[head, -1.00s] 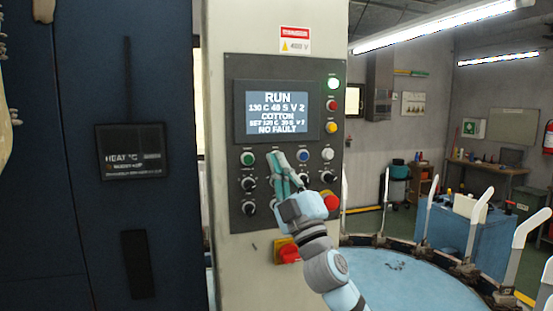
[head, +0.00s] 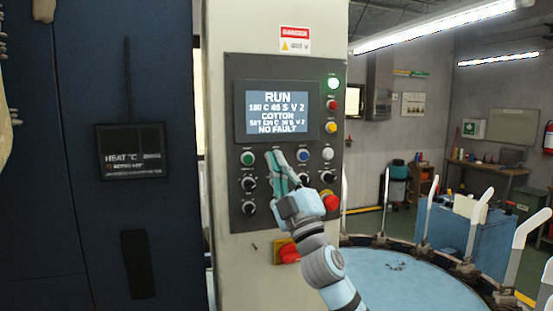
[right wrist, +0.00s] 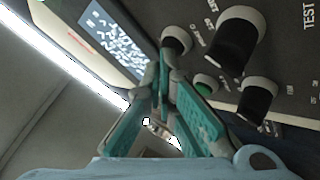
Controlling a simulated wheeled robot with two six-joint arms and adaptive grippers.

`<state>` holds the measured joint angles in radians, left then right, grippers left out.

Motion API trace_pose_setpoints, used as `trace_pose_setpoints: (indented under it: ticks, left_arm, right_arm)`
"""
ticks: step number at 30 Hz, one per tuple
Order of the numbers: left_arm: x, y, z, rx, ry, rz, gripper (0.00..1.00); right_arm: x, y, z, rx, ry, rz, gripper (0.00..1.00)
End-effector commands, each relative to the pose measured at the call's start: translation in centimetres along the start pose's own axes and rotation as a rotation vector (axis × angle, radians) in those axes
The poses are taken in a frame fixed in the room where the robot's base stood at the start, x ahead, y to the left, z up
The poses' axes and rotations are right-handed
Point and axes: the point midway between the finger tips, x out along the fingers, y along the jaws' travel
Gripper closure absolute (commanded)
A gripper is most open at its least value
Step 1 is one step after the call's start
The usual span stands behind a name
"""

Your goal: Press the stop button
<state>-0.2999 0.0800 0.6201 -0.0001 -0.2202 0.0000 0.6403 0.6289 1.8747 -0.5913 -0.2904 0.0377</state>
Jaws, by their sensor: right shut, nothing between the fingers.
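The control panel (head: 235,105) faces me with its display (head: 276,112), which reads RUN, COTTON and NO FAULT. Below the display is a row with a green button (head: 248,158), a blue one (head: 303,155) and a white one (head: 328,153). The spot between green and blue is hidden behind my right gripper (head: 272,156), whose fingers are shut and empty in front of the panel. I cannot tell whether they touch it. A large red mushroom button (head: 330,199) sits lower right. My left gripper is not in view.
Black knobs (head: 249,207) lie below the button row. A red rotary switch (head: 289,253) on a yellow plate is lower on the column. A round blue table (head: 415,285) with upright white forms (head: 478,212) stands right. A dark cabinet (head: 60,230) stands left.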

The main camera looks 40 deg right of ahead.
Motion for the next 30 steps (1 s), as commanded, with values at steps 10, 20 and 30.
trace_pose_setpoints:
  ticks: [10,20,30]
  left_arm:
    - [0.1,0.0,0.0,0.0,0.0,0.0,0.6]
    - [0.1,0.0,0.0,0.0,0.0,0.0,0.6]
    - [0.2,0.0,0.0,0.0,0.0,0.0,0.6]
  right_arm:
    - [0.3,-0.2,0.2,0.0,0.0,0.0,1.0]
    - [0.3,-0.3,0.2,0.0,0.0,0.0,1.0]
    - [-0.8,0.4,-0.4,-0.001,0.0,-0.001,1.0]
